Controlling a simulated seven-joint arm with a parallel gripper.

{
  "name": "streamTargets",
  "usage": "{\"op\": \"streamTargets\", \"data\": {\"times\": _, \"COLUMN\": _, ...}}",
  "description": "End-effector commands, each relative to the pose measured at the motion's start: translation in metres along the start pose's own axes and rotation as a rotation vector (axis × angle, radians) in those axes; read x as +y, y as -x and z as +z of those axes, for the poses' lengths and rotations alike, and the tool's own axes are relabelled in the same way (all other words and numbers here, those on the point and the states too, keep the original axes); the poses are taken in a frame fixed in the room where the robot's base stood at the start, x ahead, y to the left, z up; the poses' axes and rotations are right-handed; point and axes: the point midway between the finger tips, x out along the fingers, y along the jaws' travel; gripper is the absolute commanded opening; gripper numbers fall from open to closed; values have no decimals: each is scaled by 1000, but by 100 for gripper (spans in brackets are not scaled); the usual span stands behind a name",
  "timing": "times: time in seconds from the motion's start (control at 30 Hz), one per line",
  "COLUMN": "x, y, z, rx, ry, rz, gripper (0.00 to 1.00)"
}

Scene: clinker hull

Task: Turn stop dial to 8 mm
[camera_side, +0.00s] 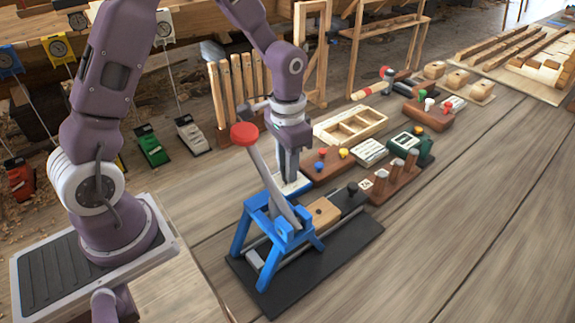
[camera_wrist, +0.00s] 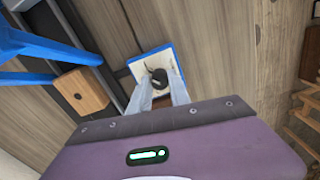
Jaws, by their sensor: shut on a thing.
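The stop dial (camera_wrist: 158,79) is a small black knob on a white plate with a blue edge (camera_wrist: 140,68). In the wrist view the fingers of my gripper (camera_wrist: 158,88) reach down to either side of the knob and are closed on it. In the side view my gripper (camera_side: 290,170) points down over the white and blue plate (camera_side: 291,183), and the knob is hidden behind the fingers and the blue stand. Any scale marks on the plate are too small to read.
A blue lever stand (camera_side: 275,225) with a red-knobbed lever (camera_side: 244,134) stands close in front of my gripper. A wooden block (camera_side: 323,212) sits on its rail. A brown board with coloured knobs (camera_side: 325,165) lies just right. The bench at lower right is clear.

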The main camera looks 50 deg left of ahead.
Motion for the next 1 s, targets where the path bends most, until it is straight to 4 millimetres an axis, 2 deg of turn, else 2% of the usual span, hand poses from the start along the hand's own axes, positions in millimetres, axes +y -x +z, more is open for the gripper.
{"op": "streamTargets", "data": {"times": 0.43, "x": 0, "y": 1, "z": -1, "rx": 5, "ry": -206, "rz": -1, "gripper": 0}}
{"op": "streamTargets", "data": {"times": 1.0, "x": 0, "y": 1, "z": -1, "rx": 4, "ry": -237, "rz": -1, "gripper": 0}}
